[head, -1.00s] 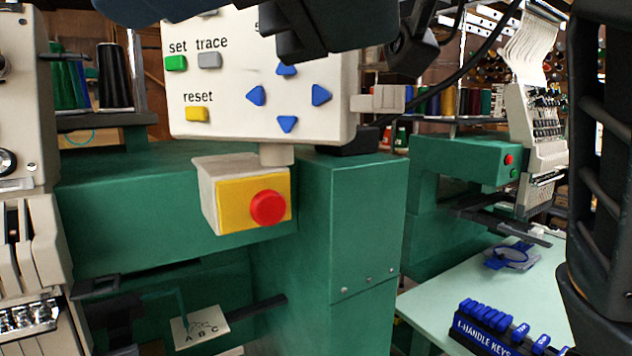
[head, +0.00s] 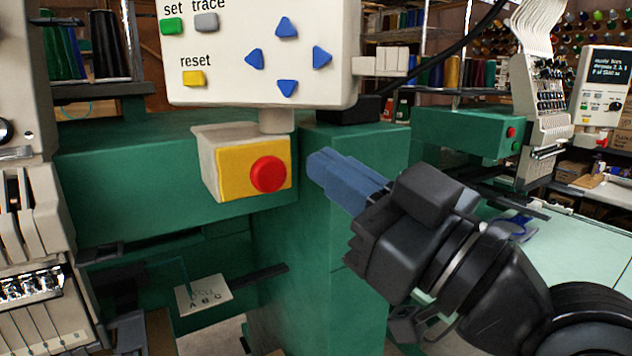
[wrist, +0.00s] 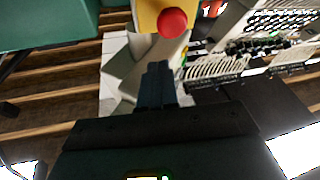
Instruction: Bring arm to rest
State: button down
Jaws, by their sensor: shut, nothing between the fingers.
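My gripper (head: 318,168) is in the middle of the head view, its blue fingers pointing up and left. The fingers are shut together with nothing between them. The fingertips are just right of the yellow box with the red button (head: 268,174), apart from it in the picture. In the wrist view my gripper (wrist: 158,66) shows at the middle, below the red button (wrist: 172,22). My arm runs from the gripper to the lower right of the head view.
A control panel (head: 225,62) with blue arrow keys hangs above the button box. The green embroidery machine (head: 110,200) fills the left and middle. A second machine (head: 460,135) and a pale table (head: 590,240) stand at right. Thread cones (head: 105,45) stand at upper left.

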jog(key=s+d+f+m+t+h, duration=0.1)
jog(key=s+d+f+m+h, duration=0.25)
jog(key=f, duration=0.35)
jog(key=s+d+f+m+t+h, duration=0.1)
jog(key=s+d+f+m+h, duration=0.25)
jog(key=f, duration=0.45)
jog(key=s+d+f+m+t+h, duration=0.1)
jog(key=s+d+f+m+h, duration=0.1)
jog(key=d+f+m+h, duration=0.35)
jog(key=s+d+f+g+h, duration=0.1)
jog(key=s+d+f, duration=0.1)
jog(key=s, duration=0.6)
jog(key=s+d+f+g, duration=0.1)
jog(key=s+f, duration=0.3)
jog(key=s, duration=0.4)
jog(key=s+d+f+n+g+h, duration=0.1)
jog(key=s+d+f, duration=0.2)
jog(key=s, duration=0.5)
jog(key=shift+s+d+f+h, duration=0.15)
jog(key=shift+d+f+h, duration=0.2)
jog(key=shift+d, duration=0.25)
